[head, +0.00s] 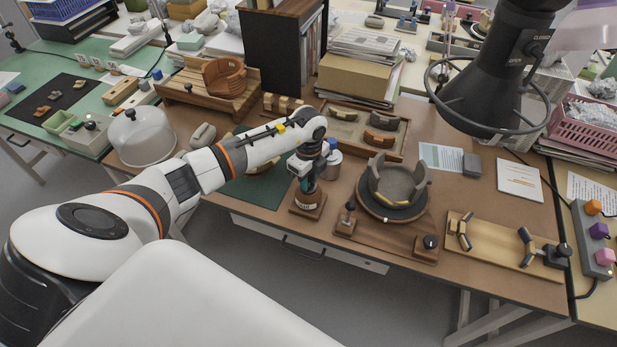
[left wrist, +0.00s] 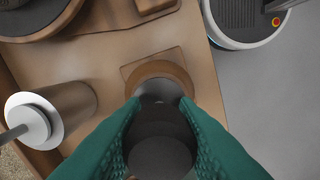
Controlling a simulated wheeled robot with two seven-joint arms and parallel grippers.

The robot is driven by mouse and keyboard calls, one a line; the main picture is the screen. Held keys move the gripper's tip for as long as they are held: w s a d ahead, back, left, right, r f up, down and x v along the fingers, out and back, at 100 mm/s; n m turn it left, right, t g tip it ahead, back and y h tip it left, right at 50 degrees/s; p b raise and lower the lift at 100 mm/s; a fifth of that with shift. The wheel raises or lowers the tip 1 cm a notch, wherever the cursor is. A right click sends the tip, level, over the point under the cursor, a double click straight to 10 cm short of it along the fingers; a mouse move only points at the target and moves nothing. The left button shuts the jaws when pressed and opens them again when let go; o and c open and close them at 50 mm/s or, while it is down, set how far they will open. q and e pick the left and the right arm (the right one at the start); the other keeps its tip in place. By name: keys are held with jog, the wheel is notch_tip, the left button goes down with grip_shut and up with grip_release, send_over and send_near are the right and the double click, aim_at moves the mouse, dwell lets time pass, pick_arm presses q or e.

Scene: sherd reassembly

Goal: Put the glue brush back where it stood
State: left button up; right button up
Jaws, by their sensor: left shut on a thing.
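My left gripper (head: 307,180) points down over a small wooden stand (head: 307,205) with a pale label at the table's front. In the left wrist view its green fingers (left wrist: 160,120) are shut on a dark, round-ended thing (left wrist: 160,152), which I take for the glue brush. The stand's round wooden rim (left wrist: 178,72) shows just beyond the fingertips, in line with them. The brush's lower part is hidden, so I cannot tell whether it is inside the stand. My right gripper is in neither view.
A white bottle (head: 331,163) stands close beside the gripper. To the right are a turntable (head: 393,210) with a partly rebuilt grey vessel (head: 396,182), and a small knobbed wooden stand (head: 345,223). A black hood (head: 490,95) hangs at the upper right.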

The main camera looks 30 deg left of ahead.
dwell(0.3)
pick_arm(q)
jog(key=o, duration=0.9)
jog(key=shift+c, duration=0.2)
notch_tip(320, 180, up, 12)
jog(key=shift+b, duration=0.95)
jog(key=shift+d+f, duration=0.1)
